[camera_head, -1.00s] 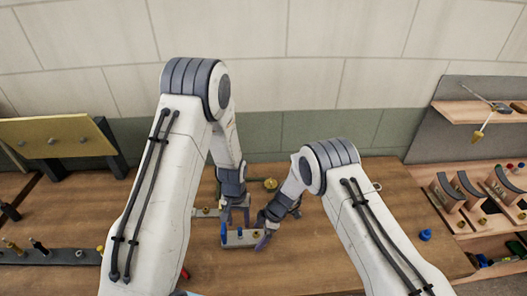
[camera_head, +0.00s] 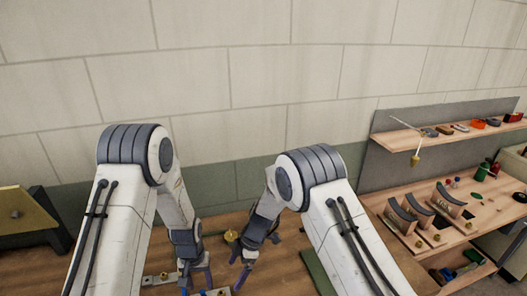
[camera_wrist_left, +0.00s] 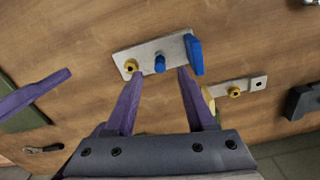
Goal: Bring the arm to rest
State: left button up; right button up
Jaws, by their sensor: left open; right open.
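My left gripper (camera_head: 195,278) points down over the wooden bench near the bottom of the head view. In the left wrist view its two purple fingers (camera_wrist_left: 160,78) are apart with nothing between them. Just past the fingertips lies a grey metal plate (camera_wrist_left: 142,57) with a gold bushing (camera_wrist_left: 131,66), a blue pin (camera_wrist_left: 160,64) and a blue clip (camera_wrist_left: 194,55) at its right end. I cannot tell whether a finger touches the plate. My right gripper (camera_head: 241,272) is open beside the left one; a purple finger shows at the left of the wrist view.
A second small plate (camera_wrist_left: 240,91) with a gold bushing lies right of the first. A wooden rack (camera_head: 435,222) with curved dark pieces and a shelf (camera_head: 440,136) of tools stand at the right. A yellowish panel (camera_head: 18,212) stands at far left. A tiled wall closes the back.

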jog(key=s+d+r+m+t+h, duration=0.2)
jog(key=d+r+m, duration=0.8)
jog(key=d, duration=0.4)
pick_arm(q)
jog(key=s+r+t, duration=0.1)
jog(key=s+r, duration=0.4)
jog(key=r, duration=0.5)
jog(key=s+r+t, duration=0.2)
jog(key=s+r, duration=0.3)
jog(key=r, duration=0.5)
pick_arm(e)
jog(key=s+d+r+m+t+h, duration=0.2)
jog(key=s+d+r+m, duration=0.6)
jog(key=s+d+m, duration=0.4)
pick_arm(q)
jog(key=s+d+f+m+g+h+b, duration=0.1)
jog(key=s+d+f+m+g+b, duration=0.2)
jog(key=s+d+m+b, duration=0.5)
jog(key=s+d+f+b, duration=0.1)
jog(key=s+d, duration=0.4)
jog(key=d, duration=0.1)
jog(key=shift+s+b, duration=0.25)
jog(key=shift+b, duration=0.05)
pick_arm(e)
jog(key=s+a+f+n+g, duration=0.2)
jog(key=s+a+f+n, duration=0.2)
jog(key=s+a+n, duration=0.4)
jog(key=s+a, duration=0.4)
jog(key=a, duration=0.1)
jog(key=shift+s+g+y, duration=0.4)
